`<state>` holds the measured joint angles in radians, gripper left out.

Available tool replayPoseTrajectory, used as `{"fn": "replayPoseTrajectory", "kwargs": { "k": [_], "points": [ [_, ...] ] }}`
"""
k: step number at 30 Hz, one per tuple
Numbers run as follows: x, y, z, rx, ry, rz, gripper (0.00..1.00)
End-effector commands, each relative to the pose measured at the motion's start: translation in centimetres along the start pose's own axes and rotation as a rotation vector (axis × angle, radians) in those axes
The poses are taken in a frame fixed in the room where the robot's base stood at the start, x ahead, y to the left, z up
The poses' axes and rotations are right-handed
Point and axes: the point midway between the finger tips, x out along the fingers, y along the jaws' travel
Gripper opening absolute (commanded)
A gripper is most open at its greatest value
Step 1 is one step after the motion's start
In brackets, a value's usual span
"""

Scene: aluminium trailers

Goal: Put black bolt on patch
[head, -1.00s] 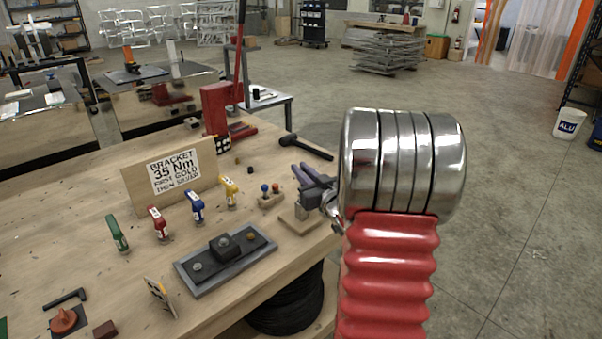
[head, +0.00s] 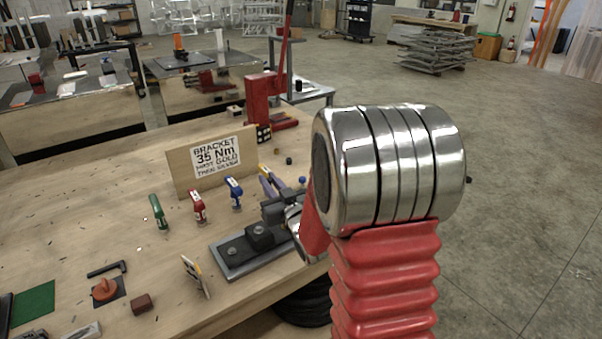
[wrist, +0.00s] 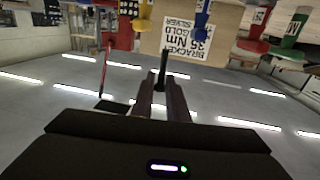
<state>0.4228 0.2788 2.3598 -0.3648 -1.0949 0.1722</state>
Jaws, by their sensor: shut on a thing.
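My gripper (head: 265,180) is above the bench's right part, near the bracket plate, its fingers pointing away from me. In the wrist view my gripper (wrist: 162,92) is shut on a slim black bolt (wrist: 163,67), which sticks out beyond the fingertips. In the head view the bolt cannot be made out. A flat green patch (head: 34,303) lies at the bench's front left, well to the left of my gripper, with nothing seen on it.
The bracket plate (head: 226,268), blue driver (head: 234,192), red driver (head: 198,206) and green driver (head: 157,212) stand between gripper and patch. A sign (head: 217,157) stands behind. An orange piece (head: 104,290), hex key (head: 107,268) and brown block (head: 141,303) lie near the patch.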

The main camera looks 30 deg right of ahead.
Motion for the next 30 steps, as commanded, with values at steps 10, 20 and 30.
{"fn": "replayPoseTrajectory", "kwargs": {
  "k": [10, 20, 30],
  "points": [
    [-1.3, -10.7, 1.6, 0.002, -0.001, -0.065, 0.0],
    [-3.5, -17.2, 2.9, 0.001, 0.0, -0.099, 0.0],
    [-3.8, -17.7, 3.0, 0.0, 0.001, -0.1, 0.0]
  ]
}}
